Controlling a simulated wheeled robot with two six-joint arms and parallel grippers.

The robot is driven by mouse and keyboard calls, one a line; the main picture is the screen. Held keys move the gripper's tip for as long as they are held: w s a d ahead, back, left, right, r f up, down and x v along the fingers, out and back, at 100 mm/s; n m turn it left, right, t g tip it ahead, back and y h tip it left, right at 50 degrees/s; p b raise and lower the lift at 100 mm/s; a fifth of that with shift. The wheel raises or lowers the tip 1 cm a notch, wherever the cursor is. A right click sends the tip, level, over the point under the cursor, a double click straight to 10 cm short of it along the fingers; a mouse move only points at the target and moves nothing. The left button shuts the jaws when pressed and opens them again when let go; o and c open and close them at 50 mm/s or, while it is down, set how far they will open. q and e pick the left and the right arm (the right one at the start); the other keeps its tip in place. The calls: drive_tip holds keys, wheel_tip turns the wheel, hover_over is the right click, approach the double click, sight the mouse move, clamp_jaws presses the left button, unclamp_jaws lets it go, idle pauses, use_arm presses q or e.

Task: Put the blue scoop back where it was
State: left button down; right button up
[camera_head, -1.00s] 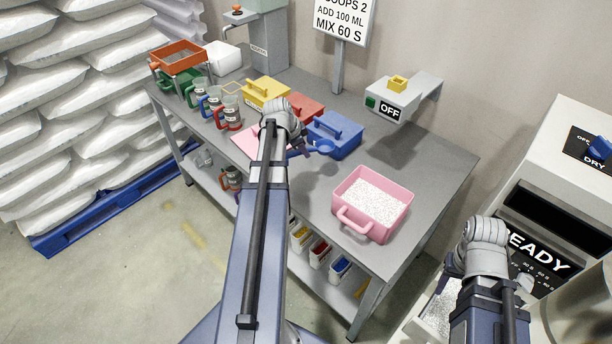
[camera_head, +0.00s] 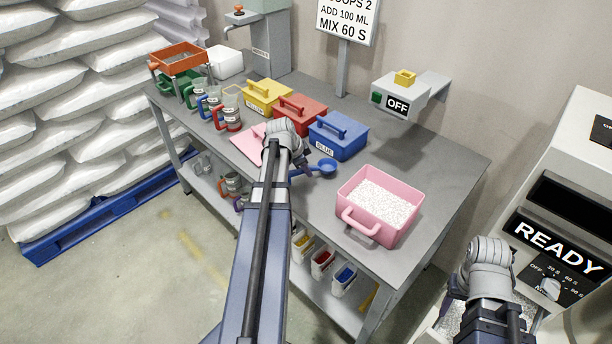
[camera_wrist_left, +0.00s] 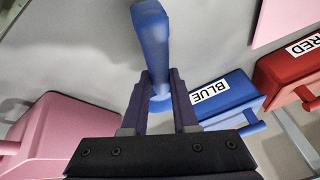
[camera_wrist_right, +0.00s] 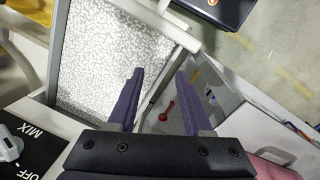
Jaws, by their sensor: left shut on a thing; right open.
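The blue scoop (camera_head: 327,166) is over the grey table in front of the blue lidded box (camera_head: 340,140), its bowl pointing right. My left gripper (camera_head: 302,158) is shut on it; the scoop also shows between the fingers in the left wrist view (camera_wrist_left: 152,40). I cannot tell whether the scoop touches the table. The box's lid is on, and its BLUE label shows in the left wrist view (camera_wrist_left: 211,91). My right gripper (camera_wrist_right: 160,80) is open and empty, above a bin of white granules (camera_wrist_right: 105,60).
A pink bin of white granules (camera_head: 352,217) stands right of the scoop. Red (camera_head: 300,117) and yellow (camera_head: 267,97) lidded boxes stand left of the blue box. A pink sheet (camera_head: 247,145) lies behind my left arm. The table's back right (camera_head: 435,160) is clear.

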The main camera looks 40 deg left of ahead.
use_arm(q)
drive_tip(key=shift+f, duration=0.6)
drive_tip(key=shift+r, duration=0.15)
use_arm(e)
drive_tip(key=shift+f, duration=0.5)
drive_tip(key=shift+f, duration=0.1)
use_arm(q)
drive_tip(key=c, duration=0.7)
unclamp_jaws()
drive_tip(key=shift+r, duration=0.1)
drive_tip(key=p+v, duration=1)
drive_tip(key=v, duration=0.2)
drive_tip(key=shift+p, duration=0.4)
use_arm(e)
wheel_tip(320, 180, up, 11)
